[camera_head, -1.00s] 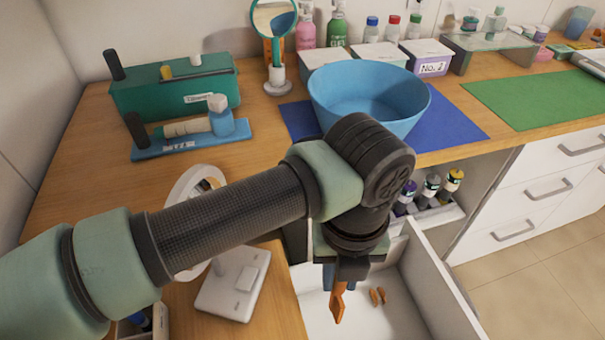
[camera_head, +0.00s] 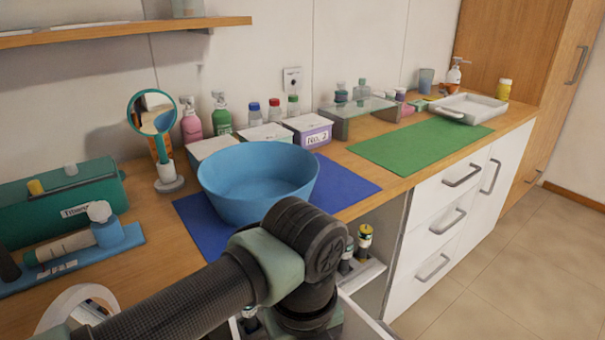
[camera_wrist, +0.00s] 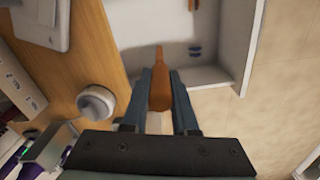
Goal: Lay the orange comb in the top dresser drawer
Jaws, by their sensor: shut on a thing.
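The orange comb (camera_wrist: 160,92) is upright in the wrist view, between the two fingers of my gripper (camera_wrist: 162,76). My gripper is shut on it. An open white drawer (camera_wrist: 236,32) lies beyond the fingertips; small dark items and part of an orange thing show in it. A corner of an open drawer (camera_head: 372,318) also shows at the bottom of the head view, beside my arm. My gripper and the comb are hidden there. A closed white drawer unit with several handles stands at the right; its top drawer (camera_head: 435,192) is shut.
A blue bowl (camera_head: 258,185) sits on a blue mat (camera_head: 345,188) above my arm's elbow. A green mat (camera_head: 420,145) and a white tray (camera_head: 468,108) lie farther right. Small bottles (camera_head: 364,242) stand in the recess below the counter. Floor (camera_head: 500,270) is clear at the right.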

